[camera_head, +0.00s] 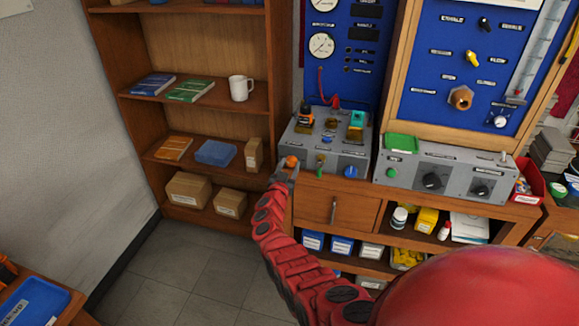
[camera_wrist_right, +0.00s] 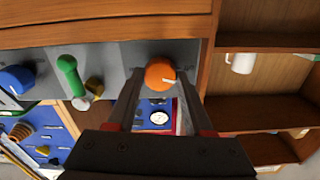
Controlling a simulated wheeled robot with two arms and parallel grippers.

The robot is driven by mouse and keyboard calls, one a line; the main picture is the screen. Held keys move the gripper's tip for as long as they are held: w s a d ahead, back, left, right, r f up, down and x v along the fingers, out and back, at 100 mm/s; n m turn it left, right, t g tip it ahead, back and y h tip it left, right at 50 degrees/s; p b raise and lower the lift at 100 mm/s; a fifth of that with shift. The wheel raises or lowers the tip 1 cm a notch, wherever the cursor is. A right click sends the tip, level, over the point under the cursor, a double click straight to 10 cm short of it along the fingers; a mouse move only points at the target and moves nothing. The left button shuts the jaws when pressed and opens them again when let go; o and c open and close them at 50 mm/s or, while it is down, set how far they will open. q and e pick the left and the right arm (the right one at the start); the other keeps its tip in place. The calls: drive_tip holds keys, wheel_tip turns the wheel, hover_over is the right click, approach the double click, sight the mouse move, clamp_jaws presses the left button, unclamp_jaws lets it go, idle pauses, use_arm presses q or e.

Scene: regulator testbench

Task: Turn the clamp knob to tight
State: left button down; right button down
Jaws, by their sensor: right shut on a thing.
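An orange knob (camera_head: 291,162) sits at the left end of the front face of the grey control box (camera_head: 345,166). It also shows in the right wrist view (camera_wrist_right: 160,73), with a white pointer mark toward the lower right. Its label is too small to read, so I cannot tell if it is the clamp knob. My right gripper (camera_head: 286,172) reaches the knob from the front. In the right wrist view my right gripper (camera_wrist_right: 160,84) has one finger on each side of the knob and is shut on it. My left gripper is not in view.
A green-handled lever (camera_wrist_right: 68,75) and a blue knob (camera_wrist_right: 16,79) share the front face. A wooden drawer (camera_head: 333,206) lies below the box. A bookshelf with a white mug (camera_head: 240,88) stands to the left. The floor (camera_head: 190,270) is clear at lower left.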

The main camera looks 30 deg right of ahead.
drive_tip(key=m, duration=0.4)
drive_tip(key=shift+f+m+b, duration=0.1)
drive_tip(key=shift+m+b, duration=0.2)
drive_tip(key=shift+b, duration=0.1)
drive_tip(key=m+b, duration=0.1)
drive_tip(key=m, duration=0.2)
drive_tip(key=shift+f+m, duration=0.1)
drive_tip(key=shift+m, duration=0.2)
drive_tip(key=m+b, duration=0.2)
drive_tip(key=m, duration=0.2)
drive_tip(key=shift+m, duration=0.3)
drive_tip(key=m+b, duration=0.3)
drive_tip(key=m, duration=0.1)
drive_tip(key=shift+f+m, duration=0.15)
drive_tip(key=shift+m, duration=0.15)
drive_tip(key=m+b, duration=0.3)
drive_tip(key=shift+m, duration=0.3)
drive_tip(key=m+b, duration=0.3)
drive_tip(key=shift+m, duration=0.3)
drive_tip(key=m+b, duration=0.5)
drive_tip(key=shift+m+b, duration=1.05)
drive_tip(key=shift+m, duration=0.25)
